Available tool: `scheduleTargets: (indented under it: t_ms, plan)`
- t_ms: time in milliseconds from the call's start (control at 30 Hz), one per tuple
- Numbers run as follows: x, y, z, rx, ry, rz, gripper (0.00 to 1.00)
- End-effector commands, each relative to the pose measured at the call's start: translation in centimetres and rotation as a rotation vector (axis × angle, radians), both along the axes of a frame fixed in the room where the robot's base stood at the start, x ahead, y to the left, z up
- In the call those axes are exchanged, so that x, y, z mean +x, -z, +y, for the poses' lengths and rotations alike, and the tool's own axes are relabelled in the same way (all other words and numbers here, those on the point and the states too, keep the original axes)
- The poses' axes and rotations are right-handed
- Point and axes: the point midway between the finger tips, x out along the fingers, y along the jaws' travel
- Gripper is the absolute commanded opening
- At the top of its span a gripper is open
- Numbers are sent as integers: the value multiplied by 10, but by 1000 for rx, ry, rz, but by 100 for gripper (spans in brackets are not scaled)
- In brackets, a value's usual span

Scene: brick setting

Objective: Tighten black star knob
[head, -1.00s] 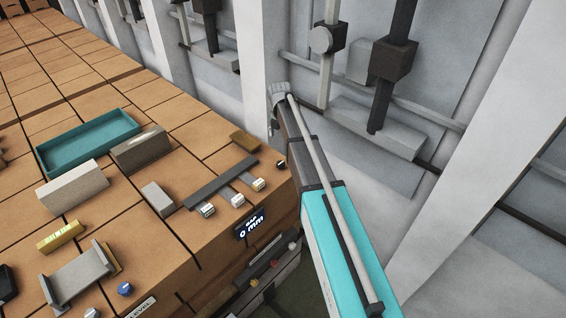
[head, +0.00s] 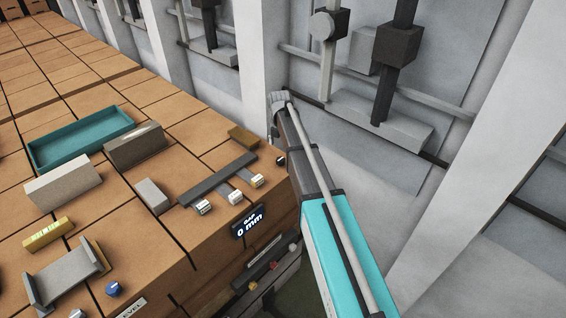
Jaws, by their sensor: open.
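A small dark knob-like piece (head: 281,160) sits at the right edge of the brick-topped bench; it is too small to tell if it is the black star knob. No other clear star shape shows. My turquoise and dark arm rises from the bottom right past the bench's right edge. Its far end is a grey joint beside the pale wall post, up and close to the dark piece in the picture. I cannot make out my gripper's fingers.
On the bench (head: 150,231) are a teal tray (head: 82,137), grey blocks (head: 63,186), a grey clamp-like fixture (head: 66,275), a blue knob (head: 113,289) and a dark rail (head: 217,179). Wall posts and rods stand close right of the bench.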

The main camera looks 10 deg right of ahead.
Motion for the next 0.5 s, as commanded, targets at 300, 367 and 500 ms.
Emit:
scheduleTargets:
  t_ms: [300, 367, 500]
  plan:
    - [0, 29, 0, 0, 0, 0, 87]
    - [0, 34, 0, 0, 0, 0, 87]
    - [0, 45, 0, 0, 0, 0, 87]
